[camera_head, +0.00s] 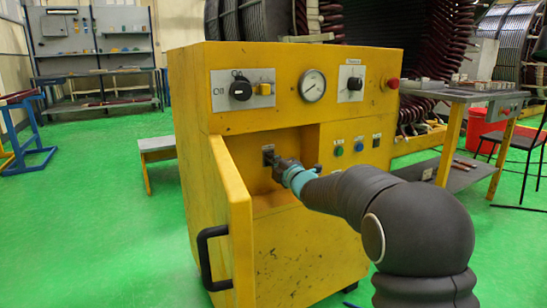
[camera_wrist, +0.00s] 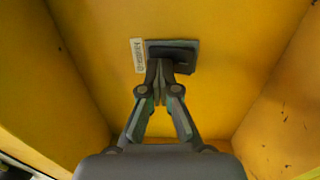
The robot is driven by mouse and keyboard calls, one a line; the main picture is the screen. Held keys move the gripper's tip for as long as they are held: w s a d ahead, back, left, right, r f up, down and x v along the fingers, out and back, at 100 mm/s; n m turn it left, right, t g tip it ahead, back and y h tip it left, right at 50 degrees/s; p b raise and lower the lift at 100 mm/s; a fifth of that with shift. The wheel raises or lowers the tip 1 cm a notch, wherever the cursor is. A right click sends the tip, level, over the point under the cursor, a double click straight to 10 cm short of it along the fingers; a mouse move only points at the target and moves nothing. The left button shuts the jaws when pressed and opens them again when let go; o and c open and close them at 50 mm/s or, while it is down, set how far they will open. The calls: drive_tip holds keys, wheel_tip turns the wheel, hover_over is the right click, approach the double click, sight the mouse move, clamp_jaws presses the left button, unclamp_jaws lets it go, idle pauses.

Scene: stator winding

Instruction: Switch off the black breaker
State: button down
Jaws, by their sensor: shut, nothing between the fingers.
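The black breaker (camera_wrist: 186,54) is a dark plate on the back wall of the yellow cabinet's recess, with a small white label beside it. It also shows in the head view (camera_head: 267,149), partly behind my gripper. My gripper (camera_head: 273,162) reaches into the recess, its fingertips at the breaker. In the wrist view my gripper (camera_wrist: 160,66) is shut with nothing between the fingers, and its tips overlap the lower middle of the plate. The breaker's lever is hidden behind the fingers, so its position and any contact cannot be told.
The yellow cabinet (camera_head: 210,110) has an open door (camera_head: 238,225) with a black handle at the left. Its top panel carries a black knob (camera_head: 240,90), a gauge (camera_head: 312,86) and a red button (camera_head: 393,83). Recess walls surround my gripper closely.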

drive_tip(key=r+b+v, duration=0.2)
drive_tip(key=r+v, duration=0.1)
drive_tip(key=v, duration=1)
drive_tip(key=shift+s+d, duration=0.3)
drive_tip(key=shift+s, duration=0.05)
drive_tip(key=shift+r, duration=0.1)
